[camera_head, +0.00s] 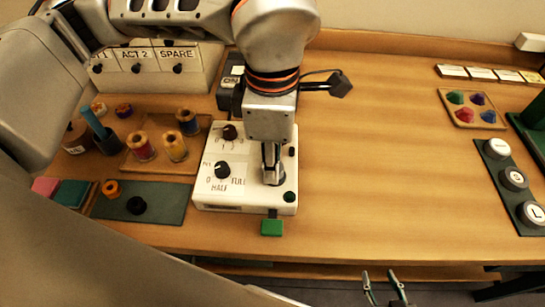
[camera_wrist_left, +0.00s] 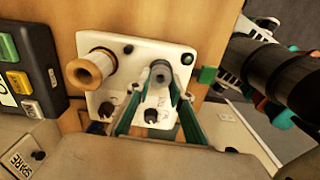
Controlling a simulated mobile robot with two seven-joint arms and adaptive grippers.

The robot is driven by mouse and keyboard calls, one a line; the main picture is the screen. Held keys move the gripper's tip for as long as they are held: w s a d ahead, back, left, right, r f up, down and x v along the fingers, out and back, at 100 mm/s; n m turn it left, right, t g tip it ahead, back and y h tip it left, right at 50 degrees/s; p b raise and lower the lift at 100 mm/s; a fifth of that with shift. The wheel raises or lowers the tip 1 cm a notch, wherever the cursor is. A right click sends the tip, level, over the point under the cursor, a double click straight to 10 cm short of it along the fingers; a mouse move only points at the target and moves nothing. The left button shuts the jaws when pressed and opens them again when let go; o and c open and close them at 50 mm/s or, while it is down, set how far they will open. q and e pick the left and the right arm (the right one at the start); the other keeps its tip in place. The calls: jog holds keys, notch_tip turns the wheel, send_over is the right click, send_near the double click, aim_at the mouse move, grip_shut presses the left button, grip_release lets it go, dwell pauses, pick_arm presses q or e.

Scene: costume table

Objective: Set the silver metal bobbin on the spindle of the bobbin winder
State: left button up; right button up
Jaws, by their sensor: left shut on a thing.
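The bobbin winder (camera_head: 218,191) is a white box with dark knobs near the front of the table. It also shows in the left wrist view (camera_wrist_left: 128,67). My left gripper (camera_head: 272,168) points straight down over its right part. In the left wrist view, my left gripper (camera_wrist_left: 161,92) is shut on the silver metal bobbin (camera_wrist_left: 160,71), a grey round piece between the fingertips. The spindle is hidden under the bobbin and fingers, so I cannot tell whether the bobbin is seated. My right gripper (camera_head: 384,287) is open and empty at the bottom edge.
A wooden spool (camera_wrist_left: 88,70) stands on the winder's other end. A green tab (camera_head: 271,228) sticks out in front. Thread spools (camera_head: 174,147) stand on a wooden board to the left. A dark green mat (camera_head: 165,203) lies front left. The table's middle right is clear.

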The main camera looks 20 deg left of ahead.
pick_arm(q)
jog(key=shift+f, duration=0.45)
pick_arm(e)
jog(key=shift+s+f, duration=0.15)
jog(key=shift+f, duration=0.25)
pick_arm(q)
jog(key=o, duration=0.6)
jog(key=shift+r, duration=0.1)
jog(key=shift+r+p, duration=1.4)
jog(key=shift+r, duration=1.75)
jog(key=shift+r+p, duration=1.2)
jog(key=shift+r, duration=1.15)
pick_arm(e)
notch_tip(320, 180, up, 8)
jog(key=w, duration=0.2)
jog(key=shift+f+t, duration=0.2)
jog(key=shift+t, duration=0.2)
